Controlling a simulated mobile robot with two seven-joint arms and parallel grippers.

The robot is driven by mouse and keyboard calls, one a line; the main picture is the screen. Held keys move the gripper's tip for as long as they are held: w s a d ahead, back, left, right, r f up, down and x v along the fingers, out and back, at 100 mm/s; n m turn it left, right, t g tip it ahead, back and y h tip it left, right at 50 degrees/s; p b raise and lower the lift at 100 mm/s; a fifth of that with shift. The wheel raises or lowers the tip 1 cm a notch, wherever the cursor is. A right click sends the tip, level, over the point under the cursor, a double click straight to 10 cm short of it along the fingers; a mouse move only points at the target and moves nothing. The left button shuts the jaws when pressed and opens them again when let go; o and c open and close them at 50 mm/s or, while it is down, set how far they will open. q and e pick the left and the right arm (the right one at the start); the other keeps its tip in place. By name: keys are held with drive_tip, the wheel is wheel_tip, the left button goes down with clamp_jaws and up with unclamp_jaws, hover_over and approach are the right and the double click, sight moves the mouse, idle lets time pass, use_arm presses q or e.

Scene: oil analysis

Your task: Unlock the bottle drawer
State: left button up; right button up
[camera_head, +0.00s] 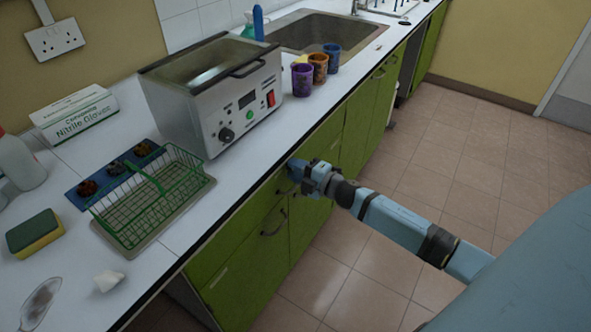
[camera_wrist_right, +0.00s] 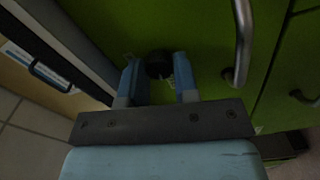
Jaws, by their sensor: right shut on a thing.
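My right gripper (camera_head: 293,170) reaches the green drawer and cupboard fronts (camera_head: 248,270) just under the counter edge. In the right wrist view its two blue fingers (camera_wrist_right: 157,78) stand on either side of a small dark round lock (camera_wrist_right: 158,62) on a green front (camera_wrist_right: 200,22). The gripper is shut on this lock; the exact contact at the fingertips is dim. A metal handle (camera_wrist_right: 243,45) is to the right of the lock in that view. I cannot read whether the lock is turned. The front looks closed. My left gripper is not in view.
The counter above holds a water bath (camera_head: 215,95), a green wire basket (camera_head: 150,195), a sponge (camera_head: 35,233), a glove box (camera_head: 75,115) and several coloured cups (camera_head: 302,78). A sink (camera_head: 315,32) is farther back. The tiled floor (camera_head: 470,150) right of the cabinets is clear.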

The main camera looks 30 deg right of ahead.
drive_tip(key=shift+n, duration=1.1)
drive_tip(key=o, duration=0.9)
drive_tip(key=v, duration=1.4)
drive_tip(key=shift+w+f, duration=0.1)
